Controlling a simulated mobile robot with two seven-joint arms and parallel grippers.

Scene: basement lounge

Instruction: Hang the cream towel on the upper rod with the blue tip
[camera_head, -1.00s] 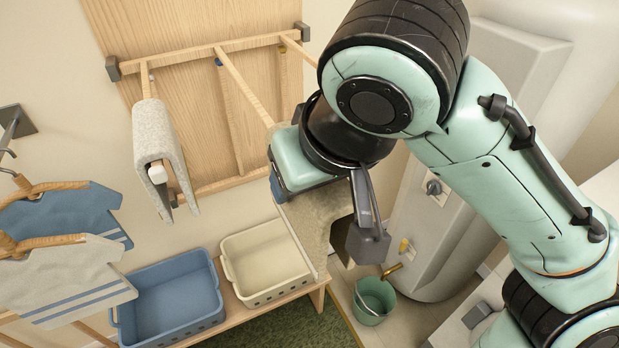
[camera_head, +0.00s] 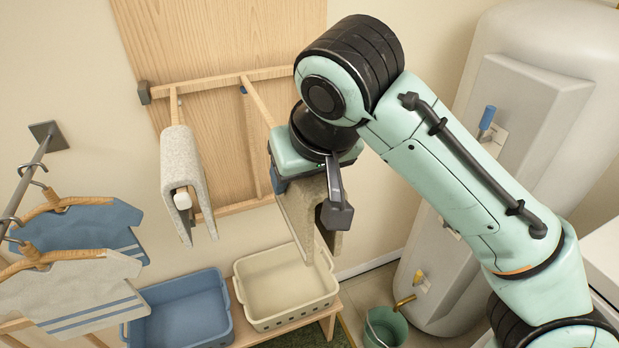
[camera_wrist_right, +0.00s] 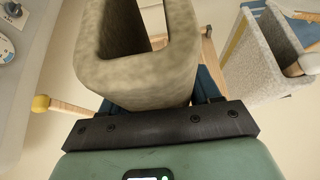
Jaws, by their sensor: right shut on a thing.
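The cream towel (camera_head: 297,222) hangs folded from my right gripper (camera_head: 308,188), which is shut on it. In the right wrist view the towel (camera_wrist_right: 140,75) is a thick loop in front of the gripper's dark edge. An upper rod with a blue band at its base (camera_head: 257,101) sticks out of the wooden rack toward my right gripper. Its front end is hidden behind the gripper, so I cannot tell whether the towel touches it. A yellow-tipped rod (camera_wrist_right: 62,105) shows left of the gripper in the right wrist view. My left gripper is not in view.
A grey towel (camera_head: 181,160) hangs on the white-tipped rod to the left; it also shows in the right wrist view (camera_wrist_right: 262,55). Below are a blue crate (camera_head: 178,318) and a cream crate (camera_head: 285,288). Shirts hang at left; a tank (camera_head: 520,130) stands at right.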

